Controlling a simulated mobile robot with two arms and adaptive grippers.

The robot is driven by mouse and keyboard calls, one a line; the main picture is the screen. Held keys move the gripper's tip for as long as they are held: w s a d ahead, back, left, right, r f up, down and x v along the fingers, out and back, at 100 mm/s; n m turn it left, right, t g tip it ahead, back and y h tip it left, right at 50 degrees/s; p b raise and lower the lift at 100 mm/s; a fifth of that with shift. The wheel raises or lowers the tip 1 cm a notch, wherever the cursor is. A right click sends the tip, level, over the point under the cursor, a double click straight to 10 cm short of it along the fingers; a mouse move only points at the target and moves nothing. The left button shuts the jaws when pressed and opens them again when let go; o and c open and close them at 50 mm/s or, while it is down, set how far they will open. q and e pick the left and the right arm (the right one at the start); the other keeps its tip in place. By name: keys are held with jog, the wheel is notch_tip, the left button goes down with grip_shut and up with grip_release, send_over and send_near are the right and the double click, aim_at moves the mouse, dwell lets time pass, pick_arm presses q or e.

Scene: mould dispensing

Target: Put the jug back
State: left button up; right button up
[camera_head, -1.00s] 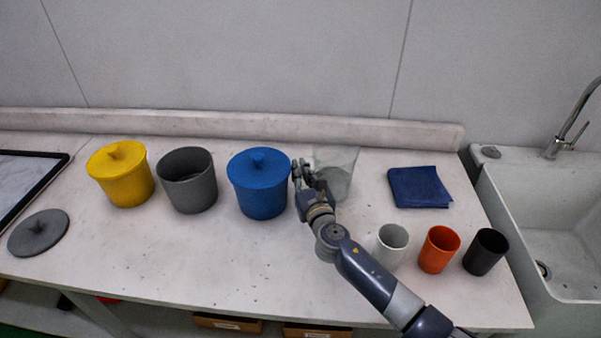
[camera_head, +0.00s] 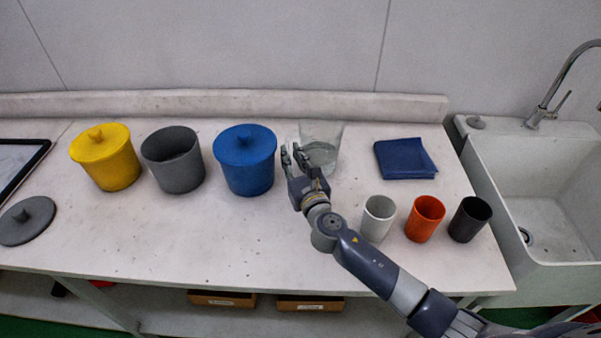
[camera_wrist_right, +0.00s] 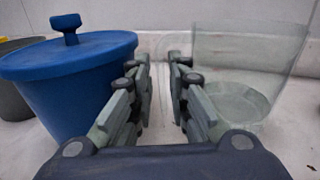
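The jug (camera_head: 322,150) is clear and see-through. It stands upright on the worktop between the blue lidded pot and the folded blue cloth. My right gripper (camera_head: 293,156) is just in front of the jug's left side, low over the worktop. In the right wrist view its two fingers (camera_wrist_right: 160,75) are apart, with the jug (camera_wrist_right: 240,75) on the right and the blue pot on the left. A faint clear edge, perhaps the jug's handle, shows by the fingertips; I cannot tell whether they touch it. My left gripper is out of view.
The blue pot (camera_head: 246,165) stands close to the gripper's left, with a grey open pot (camera_head: 175,170) and yellow lidded pot (camera_head: 108,165) beyond. White (camera_head: 377,218), orange (camera_head: 425,218) and black (camera_head: 469,219) cups stand right of my arm. A sink (camera_head: 540,205) is at far right.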

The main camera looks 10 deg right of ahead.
jog(key=s, duration=0.7)
jog(key=shift+s+d, duration=0.35)
